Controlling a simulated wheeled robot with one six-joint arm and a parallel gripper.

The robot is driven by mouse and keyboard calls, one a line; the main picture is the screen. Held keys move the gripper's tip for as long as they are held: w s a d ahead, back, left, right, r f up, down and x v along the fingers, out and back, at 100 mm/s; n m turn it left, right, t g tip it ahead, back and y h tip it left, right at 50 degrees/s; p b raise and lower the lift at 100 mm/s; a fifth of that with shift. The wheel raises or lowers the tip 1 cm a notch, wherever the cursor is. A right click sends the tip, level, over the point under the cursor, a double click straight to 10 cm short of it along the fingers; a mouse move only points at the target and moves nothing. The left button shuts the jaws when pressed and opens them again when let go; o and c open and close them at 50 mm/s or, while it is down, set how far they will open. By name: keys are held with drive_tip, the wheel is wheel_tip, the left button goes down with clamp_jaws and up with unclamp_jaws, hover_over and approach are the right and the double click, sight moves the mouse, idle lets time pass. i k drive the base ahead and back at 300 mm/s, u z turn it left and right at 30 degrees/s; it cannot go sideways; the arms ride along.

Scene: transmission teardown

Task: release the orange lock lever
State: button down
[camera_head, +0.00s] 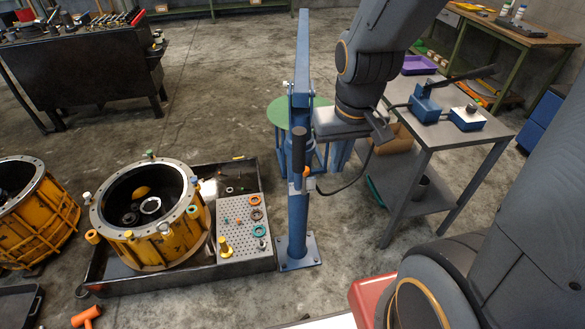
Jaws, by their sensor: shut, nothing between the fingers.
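A small orange part (306,171), which looks like the lock lever, sits on the blue post (298,225), just below an upright black handle (300,147). It is small in the picture, and I cannot tell its exact position or whether it is locked. My gripper (381,132) is at the end of my arm, to the right of the post and above the orange part in the picture. It is shut and empty, apart from the lever. Its fingertips are small and dark, hard to make out.
A black cable (345,185) curves right of the post. A grey metal table (440,145) with blue devices stands at right. A yellow housing (150,225) and perforated plate (240,228) sit in a black tray (245,268) at left. Open floor lies behind the tray.

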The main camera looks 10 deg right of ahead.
sight(303, 191)
drive_tip(key=u, duration=0.9)
drive_tip(key=i, duration=0.35)
drive_tip(key=z, duration=0.35)
